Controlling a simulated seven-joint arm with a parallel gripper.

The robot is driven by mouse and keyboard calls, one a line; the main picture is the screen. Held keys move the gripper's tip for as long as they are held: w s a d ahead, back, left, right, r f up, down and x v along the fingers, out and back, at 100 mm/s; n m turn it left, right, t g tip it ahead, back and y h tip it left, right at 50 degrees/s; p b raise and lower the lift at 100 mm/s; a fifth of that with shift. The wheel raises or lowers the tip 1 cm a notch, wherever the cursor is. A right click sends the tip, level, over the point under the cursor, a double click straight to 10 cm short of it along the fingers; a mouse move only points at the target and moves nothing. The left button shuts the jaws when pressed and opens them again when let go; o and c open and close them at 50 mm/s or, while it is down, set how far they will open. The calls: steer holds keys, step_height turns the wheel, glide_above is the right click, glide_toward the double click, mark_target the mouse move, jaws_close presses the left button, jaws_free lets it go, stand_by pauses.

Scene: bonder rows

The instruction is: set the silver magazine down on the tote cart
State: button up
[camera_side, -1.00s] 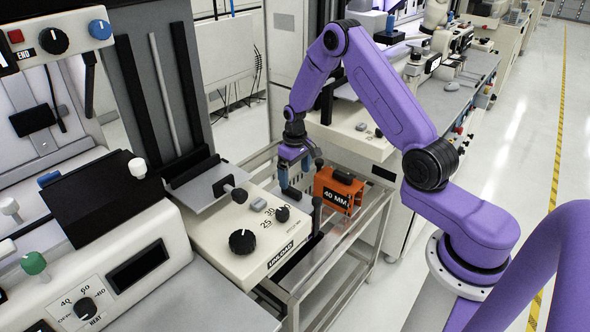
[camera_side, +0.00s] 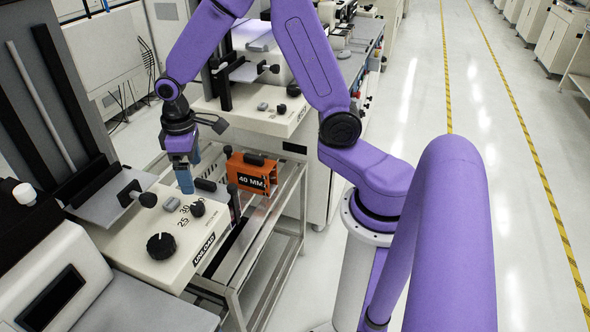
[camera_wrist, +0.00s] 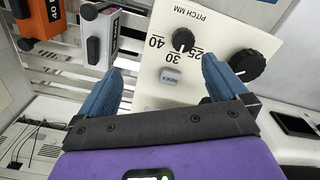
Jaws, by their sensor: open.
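The silver magazine (camera_wrist: 100,38) stands on the slatted tote cart (camera_wrist: 131,44) in the wrist view, beside the orange magazine. In the side view the cart's metal frame (camera_side: 290,208) stands beyond the unload block, and the silver magazine is mostly hidden there behind the block and gripper. My gripper (camera_side: 188,172) is open, with blue fingers pointing down near the cart's left edge. In the wrist view my gripper (camera_wrist: 165,76) has nothing between its fingers, and the silver magazine lies outside them to the upper left.
An orange magazine (camera_side: 243,176) marked 40 MM sits on the cart. The cream unload block (camera_side: 170,218) with black knobs borders the cart on the left; its pitch dial (camera_wrist: 183,40) lies ahead of the fingers. Another cream machine (camera_side: 255,119) stands behind.

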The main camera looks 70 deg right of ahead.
steer(key=s+r+n, duration=0.3)
steer(key=s, duration=0.9)
steer(key=s+r+n, duration=0.4)
steer(key=s, duration=0.9)
steer(key=shift+s+a+r, duration=0.15)
steer(key=shift+s+a, duration=0.15)
steer(key=shift+a, duration=0.15)
